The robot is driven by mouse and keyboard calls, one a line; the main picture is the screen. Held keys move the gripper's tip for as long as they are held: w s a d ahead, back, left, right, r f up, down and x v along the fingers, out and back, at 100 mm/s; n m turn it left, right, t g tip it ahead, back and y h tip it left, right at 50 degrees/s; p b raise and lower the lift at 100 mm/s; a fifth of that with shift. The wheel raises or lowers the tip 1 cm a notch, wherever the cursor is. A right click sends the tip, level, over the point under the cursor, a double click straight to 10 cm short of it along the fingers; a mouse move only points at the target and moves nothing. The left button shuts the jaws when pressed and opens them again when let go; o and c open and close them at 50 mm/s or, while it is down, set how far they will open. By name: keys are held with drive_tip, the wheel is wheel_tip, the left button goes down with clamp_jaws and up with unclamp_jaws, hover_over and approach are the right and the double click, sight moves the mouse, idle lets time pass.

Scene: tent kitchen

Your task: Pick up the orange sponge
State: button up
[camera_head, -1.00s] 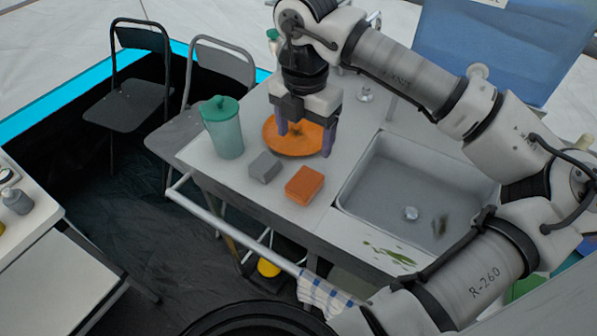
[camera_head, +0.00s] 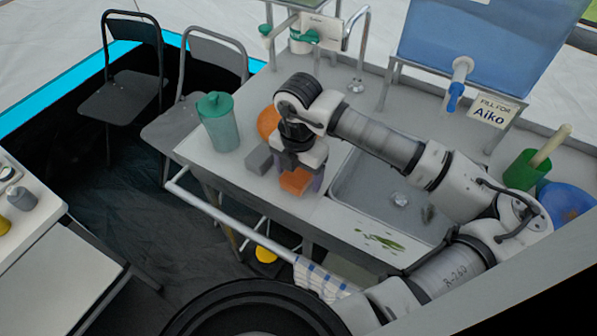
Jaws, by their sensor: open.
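The orange sponge (camera_head: 295,181) is a small block on the light counter (camera_head: 240,178), near its front edge and left of the sink. My gripper (camera_head: 298,182) is over the sponge, pointing down, with its purple-grey fingers apart. One finger shows at the sponge's right side; the gripper body hides the sponge's far part. I cannot tell whether the fingers touch it. A grey block (camera_head: 259,159) lies just left of the sponge, close to the gripper.
An orange plate (camera_head: 267,122) is partly hidden behind my arm. A teal-lidded pitcher (camera_head: 219,122) stands at the counter's left end. The sink (camera_head: 350,187) is to the right, with green scraps (camera_head: 382,240) on its front ledge. A checked towel (camera_head: 318,279) hangs on the front rail.

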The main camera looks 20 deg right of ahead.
sight(298, 172)
drive_tip(key=shift+f, duration=0.1)
drive_tip(key=c, duration=1)
wheel_tip(298, 172, up, 20)
drive_tip(key=b, duration=0.3)
drive_tip(key=o, duration=0.3)
drive_tip(key=shift+c, duration=1.3)
